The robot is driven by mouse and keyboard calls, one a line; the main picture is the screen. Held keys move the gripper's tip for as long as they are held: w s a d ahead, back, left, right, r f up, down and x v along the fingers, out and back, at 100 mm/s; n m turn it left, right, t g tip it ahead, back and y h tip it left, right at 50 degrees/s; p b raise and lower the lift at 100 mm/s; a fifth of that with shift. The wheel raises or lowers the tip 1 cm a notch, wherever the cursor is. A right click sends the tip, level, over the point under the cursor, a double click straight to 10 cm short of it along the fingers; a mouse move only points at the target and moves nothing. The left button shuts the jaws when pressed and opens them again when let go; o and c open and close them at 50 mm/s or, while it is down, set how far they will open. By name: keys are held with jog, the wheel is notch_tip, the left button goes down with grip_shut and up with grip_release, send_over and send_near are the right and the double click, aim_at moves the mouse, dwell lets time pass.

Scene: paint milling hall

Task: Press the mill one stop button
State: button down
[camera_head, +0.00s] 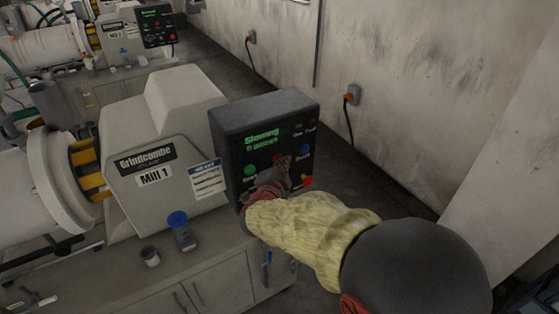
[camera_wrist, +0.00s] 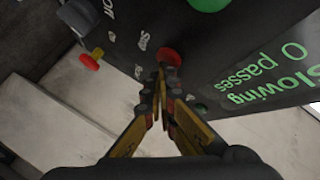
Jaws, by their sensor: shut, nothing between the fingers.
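The mill one control box (camera_head: 265,112) is a dark box beside the housing marked Mill 1 (camera_head: 155,180). Its screen reads "Slowing" with a passes line in green. In the wrist view, a round red button (camera_wrist: 169,56) on the panel has a small white label beside it, likely the stop button. My gripper (camera_wrist: 162,72) is shut and empty, its fingertips right at that button's edge; I cannot tell whether they touch. In the head view my gripper (camera_head: 284,172) covers the middle of the panel, largely hiding this button.
A red knob with a yellow collar (camera_wrist: 90,61) sticks out nearby. A blue-topped container (camera_head: 179,225) and a small cup (camera_head: 149,256) stand on the bench. Mill 2's panel (camera_head: 156,27) is behind.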

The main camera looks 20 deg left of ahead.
jog(key=shift+s+d, duration=0.1)
jog(key=shift+d, duration=0.05)
jog(key=shift+s+d, duration=0.45)
jog(key=shift+d, duration=0.1)
jog(key=shift+s, duration=0.1)
jog(key=s+d, duration=0.1)
jog(key=d, duration=0.1)
jog(key=s+d+b, duration=0.1)
jog(key=s, duration=0.1)
jog(key=shift+d, duration=0.4)
dwell(0.6)
